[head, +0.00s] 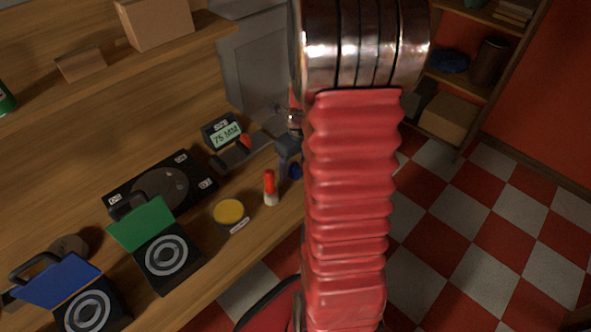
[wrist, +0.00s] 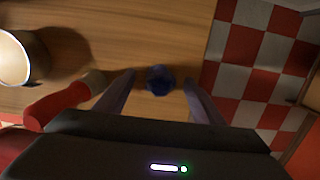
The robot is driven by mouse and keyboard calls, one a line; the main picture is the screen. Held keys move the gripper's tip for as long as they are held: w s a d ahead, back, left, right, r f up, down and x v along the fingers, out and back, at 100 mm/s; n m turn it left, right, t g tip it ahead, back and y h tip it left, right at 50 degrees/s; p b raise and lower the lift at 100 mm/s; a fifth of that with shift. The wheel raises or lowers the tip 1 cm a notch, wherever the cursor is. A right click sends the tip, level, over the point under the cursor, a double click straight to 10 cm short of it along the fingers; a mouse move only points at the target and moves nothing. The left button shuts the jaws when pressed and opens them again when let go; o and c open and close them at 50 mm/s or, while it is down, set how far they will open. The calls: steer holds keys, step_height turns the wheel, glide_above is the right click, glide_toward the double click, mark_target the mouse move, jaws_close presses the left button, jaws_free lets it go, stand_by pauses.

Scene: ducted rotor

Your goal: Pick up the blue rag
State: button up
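The blue rag (wrist: 160,80) is a small crumpled bundle on the wooden workbench (wrist: 140,40), near its edge. My gripper (wrist: 158,82) is open, with one finger on each side of the rag and visible gaps between them. I cannot tell how far above the bench the fingertips are.
A red and white tube (head: 270,188) stands close left of the rag. Checkered floor lies beyond the bench edge.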

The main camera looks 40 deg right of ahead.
mark_target(295, 164)
steer(key=c, duration=0.9)
step_height(295, 164, up, 10)
steer(key=shift+r, duration=0.1)
stand_by(0.6)
steer(key=o, duration=0.5)
steer(key=shift+c, duration=0.2)
steer(key=c, duration=0.4)
steer(key=shift+o, duration=0.2)
